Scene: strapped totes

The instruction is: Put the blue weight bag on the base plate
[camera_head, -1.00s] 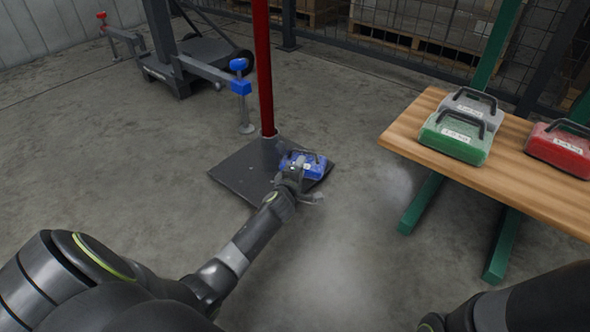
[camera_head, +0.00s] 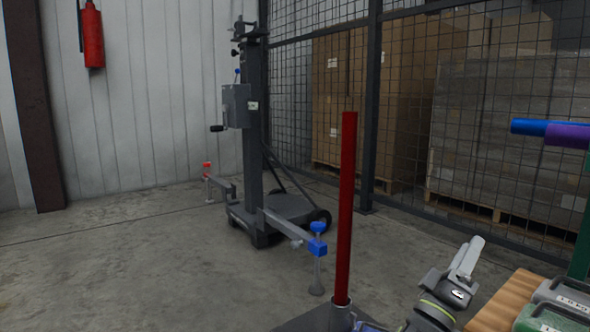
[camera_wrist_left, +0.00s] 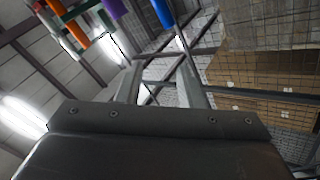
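The base plate (camera_head: 306,320) is a dark plate at the bottom edge of the head view, with a red post (camera_head: 346,210) standing on it. Only a sliver of the blue weight bag (camera_head: 368,327) shows, by the plate's right side; the rest is cut off by the frame edge. My left gripper (camera_head: 474,250) is raised to the right of the post, apart from the bag, fingers pointing up. In the left wrist view its two fingers (camera_wrist_left: 160,82) stand apart with nothing between them. My right gripper is not in view.
Blue and purple tubes (camera_head: 552,132) reach in at right. A grey lifting stand (camera_head: 256,150) is behind the post. Mesh fencing closes the back.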

